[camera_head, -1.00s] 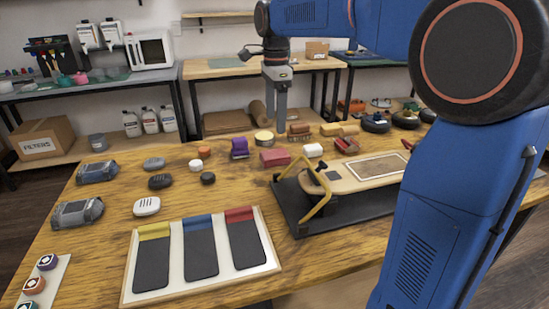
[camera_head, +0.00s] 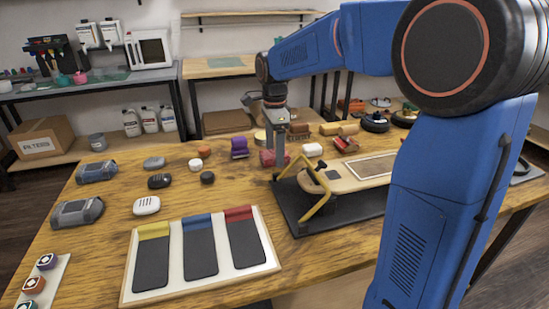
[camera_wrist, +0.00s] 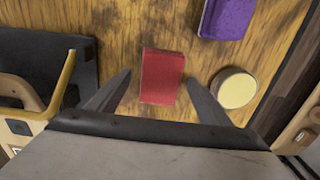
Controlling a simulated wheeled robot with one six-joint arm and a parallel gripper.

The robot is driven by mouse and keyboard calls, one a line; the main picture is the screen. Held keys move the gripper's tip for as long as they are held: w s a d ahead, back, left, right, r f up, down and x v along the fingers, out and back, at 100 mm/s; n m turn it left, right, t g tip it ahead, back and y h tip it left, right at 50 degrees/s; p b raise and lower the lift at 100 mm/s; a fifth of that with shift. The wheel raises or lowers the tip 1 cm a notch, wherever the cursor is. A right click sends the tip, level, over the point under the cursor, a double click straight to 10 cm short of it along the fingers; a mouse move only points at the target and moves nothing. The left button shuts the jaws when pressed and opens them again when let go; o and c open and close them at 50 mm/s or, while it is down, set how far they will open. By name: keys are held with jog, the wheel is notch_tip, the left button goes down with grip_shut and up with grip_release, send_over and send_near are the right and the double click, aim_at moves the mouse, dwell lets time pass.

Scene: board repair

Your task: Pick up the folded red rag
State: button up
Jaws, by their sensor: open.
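The folded red rag (camera_wrist: 162,76) lies flat on the wooden table, a small red block shape between the fingers in the wrist view. In the head view the red rag (camera_head: 268,158) is partly hidden behind my gripper (camera_head: 279,152). My gripper (camera_wrist: 158,100) is open and empty, pointing down above the rag, with one finger on each side of it. I cannot tell the exact height left between the fingertips and the table.
A purple folded cloth (camera_head: 239,147) and a round cream-lidded tin (camera_wrist: 236,88) lie close to the rag. A dark board stand with a yellow clamp (camera_head: 318,196) stands in front. A tray with coloured-topped dark pads (camera_head: 128,272) lies nearer.

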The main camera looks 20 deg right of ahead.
aim_at(274, 153)
jog(key=shift+f, duration=0.25)
jog(key=c, duration=1.1)
notch_tip(274, 153, up, 10)
jog(key=shift+r, duration=0.1)
jog(key=o, duration=0.4)
jog(key=shift+d, duration=0.1)
jog(key=c, duration=0.3)
